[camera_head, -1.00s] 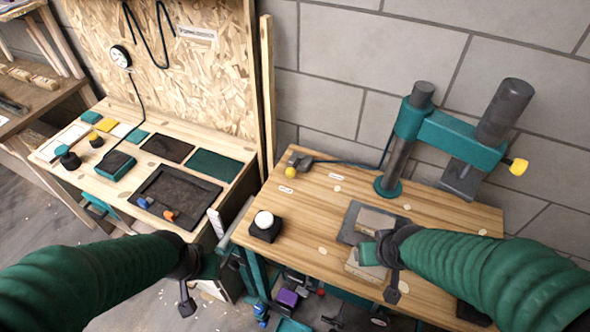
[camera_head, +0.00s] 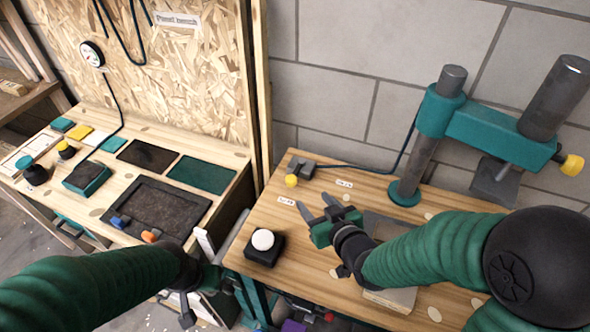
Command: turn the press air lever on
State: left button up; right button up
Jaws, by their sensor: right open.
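The press air lever is a small grey valve (camera_head: 302,166) with a yellow knob (camera_head: 292,181), at the back left of the press table. A blue hose runs from it to the press. Two small white labels lie near it, too small to read. My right gripper (camera_head: 316,203) is over the table, just in front of the knob, its two dark fingers spread and pointing to the back left. It is empty and apart from the lever. My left gripper (camera_head: 205,285) is low between the two benches, partly hidden by its own arm; its jaws are unclear.
The green press (camera_head: 485,130) stands at the back right with its own yellow knob (camera_head: 572,165). A black box with a white button (camera_head: 263,240) sits at the front left of the table (camera_head: 237,257). The panel bench (camera_head: 232,150) is at left, with a block wall behind.

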aim_at(292, 182)
jog(key=b+x, duration=0.1)
jog(key=x, duration=0.1)
jog(key=a+b+x, duration=0.1)
jog(key=x, duration=0.1)
jog(key=shift+a+f, duration=0.1)
jog(key=shift+f, duration=0.05)
jog(key=x, duration=0.6)
jog(key=d+x, duration=0.1)
jog(key=x, duration=0.2)
jog(key=shift+w+a+b, duration=0.1)
jog(key=shift+w+b, duration=0.15)
jog(key=shift+b, duration=0.05)
pick_arm(q)
jog(key=shift+s+a+f, duration=0.1)
jog(key=shift+a+f, duration=0.15)
jog(key=shift+f, duration=0.35)
pick_arm(e)
jog(key=shift+a, duration=0.2)
pick_arm(q)
jog(key=shift+a, duration=0.1)
pick_arm(e)
jog(key=shift+a, duration=0.1)
jog(key=shift+c, duration=1.3)
jog(key=shift+d, duration=0.2)
grip_shut()
pick_arm(q)
jog(key=shift+d, duration=0.2)
pick_arm(e)
jog(key=shift+a, duration=0.1)
